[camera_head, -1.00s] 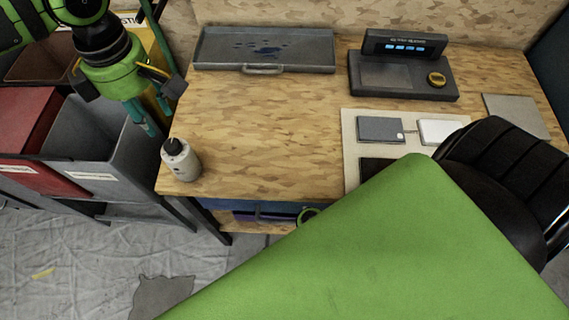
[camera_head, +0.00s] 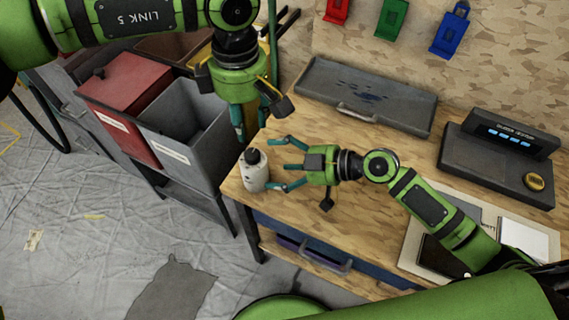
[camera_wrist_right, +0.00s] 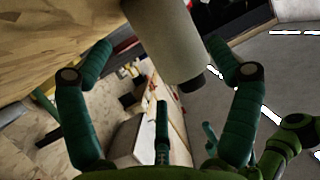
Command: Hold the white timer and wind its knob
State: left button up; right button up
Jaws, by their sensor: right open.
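The white timer (camera_head: 255,172) stands upright near the left front corner of the wooden table, its black knob (camera_head: 252,156) on top. My right gripper (camera_head: 276,164) reaches in from the right, open, with its fingers at either side of the timer. In the right wrist view the timer's pale body (camera_wrist_right: 165,40) lies between the two spread fingers (camera_wrist_right: 158,50), with gaps visible. My left gripper (camera_head: 243,122) hangs above and behind the timer, pointing down and empty.
Red (camera_head: 125,85) and grey (camera_head: 185,125) bins stand left of the table. A grey tray (camera_head: 365,92) lies at the table's back, and a dark display device (camera_head: 495,155) stands at the right. A pale mat with flat items is at the front right.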

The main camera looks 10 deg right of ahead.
aim_at(257, 165)
jog(key=x, duration=0.6)
jog(key=shift+s, duration=0.1)
